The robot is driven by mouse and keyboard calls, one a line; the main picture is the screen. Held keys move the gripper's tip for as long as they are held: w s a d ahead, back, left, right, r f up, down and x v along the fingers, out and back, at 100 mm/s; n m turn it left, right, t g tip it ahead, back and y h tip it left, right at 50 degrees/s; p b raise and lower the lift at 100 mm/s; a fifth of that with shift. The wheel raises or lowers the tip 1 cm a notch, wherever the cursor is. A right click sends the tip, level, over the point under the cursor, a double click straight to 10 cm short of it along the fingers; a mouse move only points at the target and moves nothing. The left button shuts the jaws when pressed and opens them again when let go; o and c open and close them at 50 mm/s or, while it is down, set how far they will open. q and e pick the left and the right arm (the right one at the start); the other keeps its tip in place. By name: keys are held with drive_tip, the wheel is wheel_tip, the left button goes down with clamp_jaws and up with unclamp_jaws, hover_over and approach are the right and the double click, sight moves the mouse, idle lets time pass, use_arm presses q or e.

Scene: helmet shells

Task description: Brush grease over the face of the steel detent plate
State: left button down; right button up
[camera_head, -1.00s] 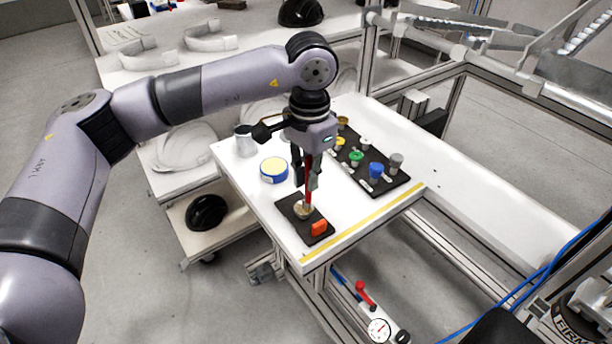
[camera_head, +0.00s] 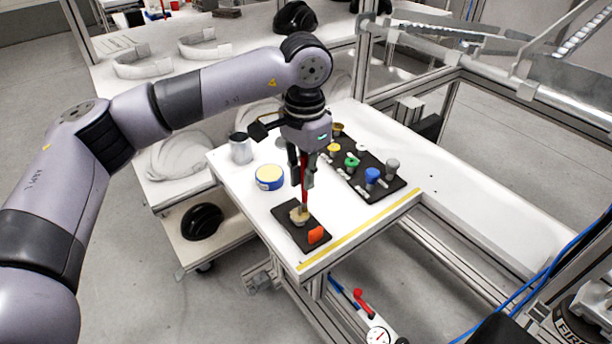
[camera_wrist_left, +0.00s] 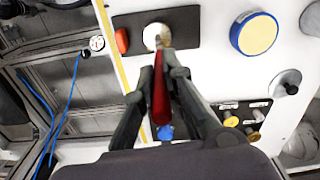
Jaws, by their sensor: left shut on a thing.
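My left gripper (camera_head: 300,178) is shut on a red-handled brush (camera_head: 304,190), which points down. The brush also shows in the left wrist view (camera_wrist_left: 160,92). Its pale bristle end is at a small round light-coloured plate (camera_wrist_left: 154,36), which lies on a dark pad (camera_head: 290,228). In the head view the plate (camera_head: 297,218) is partly covered by the brush tip. I cannot tell whether the bristles press on it. A blue tin with pale yellow contents (camera_head: 269,176) stands left of the gripper. My right gripper is not in view.
An orange-red object (camera_head: 316,235) lies on the pad beside the plate. A dark tray (camera_head: 398,184) with several coloured-topped pots is to the right. A metal cup (camera_head: 241,148) stands at the back left. Yellow tape (camera_head: 345,235) marks the table's front edge.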

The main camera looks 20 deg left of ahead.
use_arm(q)
drive_tip(key=shift+a, duration=0.4)
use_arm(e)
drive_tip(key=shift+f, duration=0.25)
use_arm(q)
drive_tip(key=shift+a+b, duration=0.3)
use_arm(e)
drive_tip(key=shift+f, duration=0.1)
use_arm(q)
drive_tip(key=shift+s+a, duration=0.25)
drive_tip(key=shift+a, duration=0.05)
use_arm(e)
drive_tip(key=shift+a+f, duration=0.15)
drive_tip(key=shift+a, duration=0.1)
use_arm(q)
drive_tip(key=shift+s+f+b, duration=0.1)
drive_tip(key=shift+s+b, duration=0.3)
drive_tip(key=shift+b, duration=0.05)
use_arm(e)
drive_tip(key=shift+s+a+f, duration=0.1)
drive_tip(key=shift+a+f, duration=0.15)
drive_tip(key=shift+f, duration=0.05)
use_arm(q)
drive_tip(key=shift+s, duration=0.3)
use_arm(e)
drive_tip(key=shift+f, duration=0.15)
use_arm(q)
drive_tip(key=shift+s+d, duration=0.25)
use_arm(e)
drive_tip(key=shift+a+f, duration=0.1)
